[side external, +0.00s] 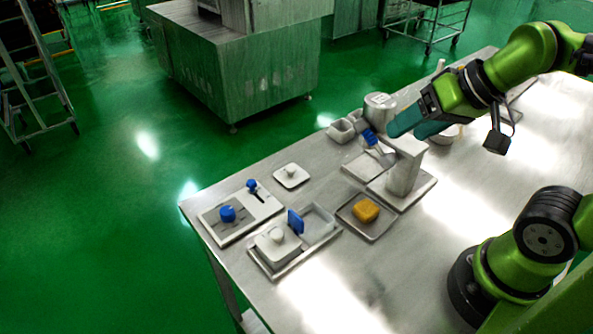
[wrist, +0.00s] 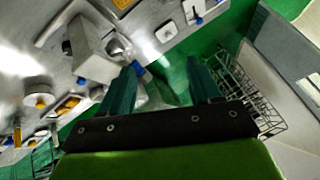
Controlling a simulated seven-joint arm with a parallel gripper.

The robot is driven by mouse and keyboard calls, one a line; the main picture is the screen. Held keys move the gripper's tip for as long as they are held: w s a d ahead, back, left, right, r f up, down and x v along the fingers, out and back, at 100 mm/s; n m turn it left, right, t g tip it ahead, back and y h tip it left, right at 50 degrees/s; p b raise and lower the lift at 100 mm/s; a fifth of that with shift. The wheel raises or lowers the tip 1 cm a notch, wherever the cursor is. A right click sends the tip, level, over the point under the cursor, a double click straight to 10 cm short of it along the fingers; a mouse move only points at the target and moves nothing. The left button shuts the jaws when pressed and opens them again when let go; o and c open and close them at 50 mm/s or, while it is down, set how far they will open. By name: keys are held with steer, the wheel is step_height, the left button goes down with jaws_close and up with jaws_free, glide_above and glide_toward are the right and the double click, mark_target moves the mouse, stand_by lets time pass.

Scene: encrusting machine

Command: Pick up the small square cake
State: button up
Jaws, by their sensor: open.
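The small square cake (side external: 365,210) is orange-yellow and sits on a square grey tray (side external: 352,222) near the middle of the steel table. An orange patch that seems to be the cake shows at the top of the wrist view (wrist: 121,4). My gripper (side external: 403,133) has teal fingers and is up beyond the cake, by the grey upright machine part and the metal pot. In the wrist view my gripper (wrist: 161,67) has its two fingers spread wide with nothing held between them. It is well apart from the cake.
A grey upright block (side external: 405,168) stands on a tray just behind the cake. A metal pot (side external: 380,106) and a blue-tipped part (side external: 368,136) are close to my gripper. Left are a lidded tray (side external: 278,246) and a board with blue knobs (side external: 241,213).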

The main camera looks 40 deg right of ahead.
steer(key=w+a+f+n+g+h, duration=0.1)
steer(key=w+f+n+g+h, duration=0.15)
steer(key=w+f+g, duration=0.3)
steer(key=g, duration=0.2)
glide_above(367, 207)
steer(key=shift+n+t+y, duration=0.25)
steer(key=shift+n, duration=0.2)
steer(key=f, duration=1.1)
steer(key=shift+a+f, duration=0.1)
steer(key=shift+a, duration=0.1)
steer(key=shift+d+f, duration=0.15)
steer(key=shift+f, duration=2.85)
steer(key=shift+c, duration=0.3)
steer(key=c, duration=0.8)
steer(key=shift+o, duration=0.2)
